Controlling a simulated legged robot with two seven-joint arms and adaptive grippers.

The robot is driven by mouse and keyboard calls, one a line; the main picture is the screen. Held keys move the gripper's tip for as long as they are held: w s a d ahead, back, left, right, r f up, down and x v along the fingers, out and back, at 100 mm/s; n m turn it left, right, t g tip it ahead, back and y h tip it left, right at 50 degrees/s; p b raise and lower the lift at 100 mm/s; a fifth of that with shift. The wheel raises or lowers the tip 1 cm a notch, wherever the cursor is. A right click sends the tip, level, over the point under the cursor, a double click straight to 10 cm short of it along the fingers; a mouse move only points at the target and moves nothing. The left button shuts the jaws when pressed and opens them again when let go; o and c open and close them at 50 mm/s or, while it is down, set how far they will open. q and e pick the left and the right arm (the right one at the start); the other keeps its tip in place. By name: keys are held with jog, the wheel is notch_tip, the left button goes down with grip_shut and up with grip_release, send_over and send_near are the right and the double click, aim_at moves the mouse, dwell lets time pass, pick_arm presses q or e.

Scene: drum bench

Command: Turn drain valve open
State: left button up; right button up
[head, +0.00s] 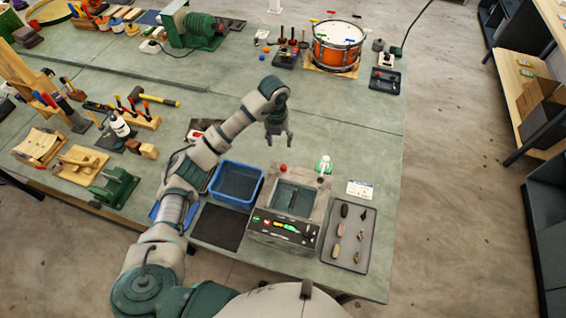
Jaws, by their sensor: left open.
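A grey box-shaped machine (257,215) with an open dark basin on top stands near the bench's front edge. A small red knob (283,168) sits at its back left. A white and green fitting (324,164) stands at its back right corner. Its front panel has colored markings and small controls. I cannot tell for sure which part is the drain valve, or how far it is turned. My left gripper (279,138) is open and empty, pointing down above the bench, behind the machine and apart from it. My right gripper does not show.
A blue tray (258,189) and a dark mat (219,227) lie left of the machine. A grey tray (370,236) with several small parts and a white card (360,190) lie right. An orange drum (336,48) stands at the back. The bench between is clear.

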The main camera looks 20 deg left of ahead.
aim_at(283, 165)
pick_arm(q)
jog(key=f, duration=0.4)
jog(key=f+p, duration=0.1)
jog(key=f, duration=0.4)
jog(key=d+f+p, duration=0.1)
jog(key=f, duration=0.4)
jog(key=shift+w, duration=0.1)
jog(key=shift+f, duration=0.45)
jog(key=shift+d, duration=0.1)
jog(key=shift+c, duration=0.2)
grip_shut()
